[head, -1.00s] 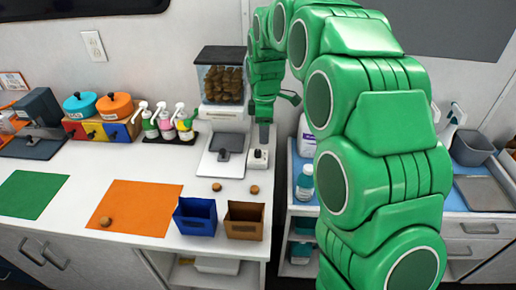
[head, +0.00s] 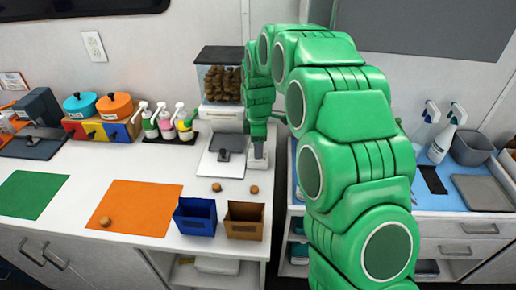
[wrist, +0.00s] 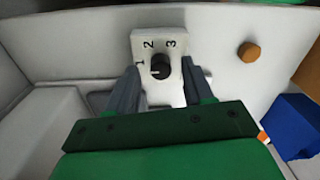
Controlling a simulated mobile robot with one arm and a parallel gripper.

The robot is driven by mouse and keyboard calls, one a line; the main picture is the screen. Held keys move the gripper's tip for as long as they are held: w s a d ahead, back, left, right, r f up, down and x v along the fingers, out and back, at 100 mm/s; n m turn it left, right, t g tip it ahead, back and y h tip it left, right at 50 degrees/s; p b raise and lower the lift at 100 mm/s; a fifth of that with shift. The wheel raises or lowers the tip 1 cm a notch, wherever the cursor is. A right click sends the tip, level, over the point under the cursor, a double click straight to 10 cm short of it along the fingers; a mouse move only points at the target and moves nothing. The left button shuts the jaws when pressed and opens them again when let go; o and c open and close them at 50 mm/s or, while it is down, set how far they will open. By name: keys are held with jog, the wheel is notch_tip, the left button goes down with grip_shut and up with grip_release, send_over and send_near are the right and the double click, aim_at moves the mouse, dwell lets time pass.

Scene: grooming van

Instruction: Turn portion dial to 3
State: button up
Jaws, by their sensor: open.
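The portion dial (wrist: 160,66) is a black round knob on a white plate (wrist: 148,36) marked 1, 2 and 3. A small pale mark shows on the knob's lower left, but its exact setting is hard to read. My gripper (wrist: 159,70) is open, with one finger on each side of the knob; I cannot tell whether they touch it. In the head view my gripper (head: 258,150) points down over the small white dial box (head: 258,172), hiding most of its top. The treat dispenser (head: 220,85) with brown pieces stands behind.
A grey tray (head: 222,160) lies left of the dial box. Two round brown treats (head: 217,187) lie in front. A blue bin (head: 195,217) and a brown bin (head: 244,222) stand at the counter's front edge. Pump bottles (head: 166,124) stand at left.

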jog(key=shift+f, duration=0.5)
grip_shut()
